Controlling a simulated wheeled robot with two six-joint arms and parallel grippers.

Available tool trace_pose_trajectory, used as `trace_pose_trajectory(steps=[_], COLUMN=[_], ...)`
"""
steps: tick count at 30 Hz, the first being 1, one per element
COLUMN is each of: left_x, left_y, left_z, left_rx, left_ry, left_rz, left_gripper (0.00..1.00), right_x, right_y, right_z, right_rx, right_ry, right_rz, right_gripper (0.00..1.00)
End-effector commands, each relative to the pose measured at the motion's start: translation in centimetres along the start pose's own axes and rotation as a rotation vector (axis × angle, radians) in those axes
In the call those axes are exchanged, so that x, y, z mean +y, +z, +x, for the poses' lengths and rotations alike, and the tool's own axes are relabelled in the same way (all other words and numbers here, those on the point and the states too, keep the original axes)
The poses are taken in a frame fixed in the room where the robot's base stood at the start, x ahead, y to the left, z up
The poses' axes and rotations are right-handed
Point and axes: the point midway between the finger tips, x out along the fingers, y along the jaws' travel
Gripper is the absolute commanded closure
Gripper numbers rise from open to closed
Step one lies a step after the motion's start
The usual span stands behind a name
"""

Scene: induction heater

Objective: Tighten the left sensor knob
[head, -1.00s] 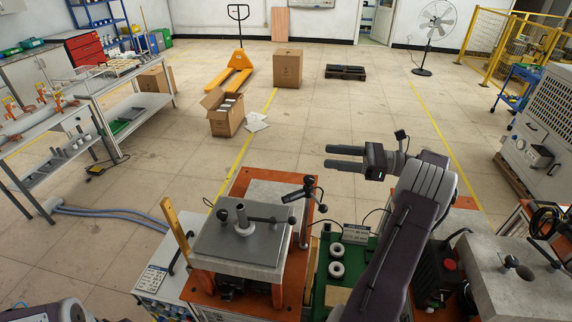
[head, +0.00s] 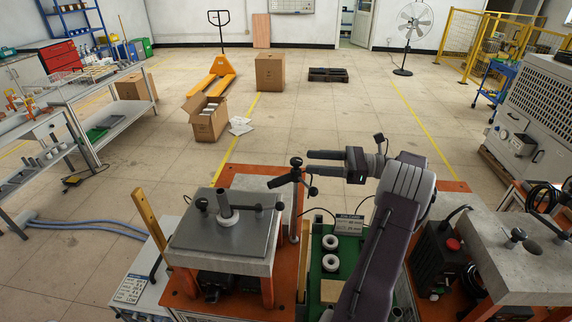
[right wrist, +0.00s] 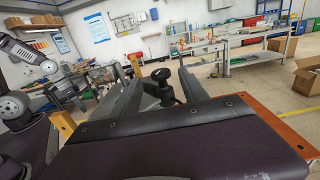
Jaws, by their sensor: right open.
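My left gripper is in neither current view.
A grey plate (head: 215,246) with an upright metal tube (head: 224,204) and black ball knobs stands left of the post. White rings (head: 330,262) lie on a green mat below the right arm. A second station (head: 500,265) stands at right.

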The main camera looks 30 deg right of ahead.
Motion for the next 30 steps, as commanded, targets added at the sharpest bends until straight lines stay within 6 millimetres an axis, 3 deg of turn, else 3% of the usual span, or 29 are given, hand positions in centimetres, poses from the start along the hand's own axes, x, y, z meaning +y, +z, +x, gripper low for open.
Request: trace_pose_trajectory(steps=[6,12,22,23,28,30], left_x=[0.0,0.0,0.0,0.0,0.0,0.0], left_y=[-0.1,-0.1,-0.1,-0.1,-0.1,-0.1], left_z=[-0.9,-1.4,-1.4,-1.4,-1.4,-1.4], left_rx=[0.0,0.0,0.0,0.0,0.0,0.0], left_ry=[0.0,0.0,0.0,0.0,0.0,0.0], left_rz=[0.0,0.0,0.0,0.0,0.0,0.0], left_gripper=[0.56,0.56,0.56,0.56,0.56,0.56], right_x=[0.1,0.1,0.0,0.0,0.0,0.0], right_y=[0.3,0.2,0.0,0.0,0.0,0.0], right_z=[4.5,7.7,8.5,8.5,8.5,8.5], right_rx=[0.0,0.0,0.001,0.001,0.001,0.001], right_ry=[0.004,0.003,0.0,0.0,0.0,0.0], right_rz=[0.002,0.001,0.001,0.001,0.001,0.0], right_gripper=[0.48,0.48,0.48,0.51,0.98,1.0])
